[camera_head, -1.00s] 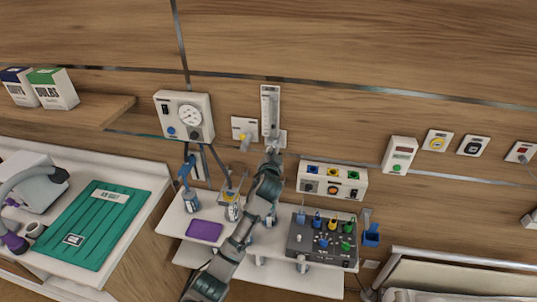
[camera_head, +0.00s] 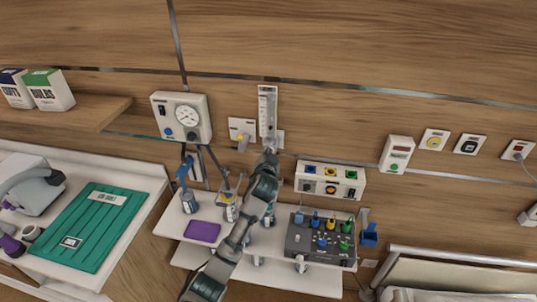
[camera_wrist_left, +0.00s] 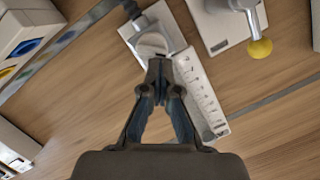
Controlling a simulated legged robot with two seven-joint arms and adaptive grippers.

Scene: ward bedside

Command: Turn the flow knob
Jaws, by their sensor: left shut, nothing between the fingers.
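The flowmeter (camera_head: 267,108), a pale upright plate with a scale, is mounted on the wooden wall. Its scale also shows in the left wrist view (camera_wrist_left: 199,90). At its lower end is a rounded grey part (camera_wrist_left: 151,41), which looks like the flow knob; my fingers partly cover it. My left gripper (camera_head: 268,151) is at the flowmeter's foot. In the wrist view its fingertips (camera_wrist_left: 158,63) are together and empty, right at the edge of the grey part. I cannot tell whether they touch it. My right gripper is not in view.
A button panel (camera_head: 331,180) is to the right. Below are a shelf with a purple pad (camera_head: 202,231) and a grey control box (camera_head: 321,240).

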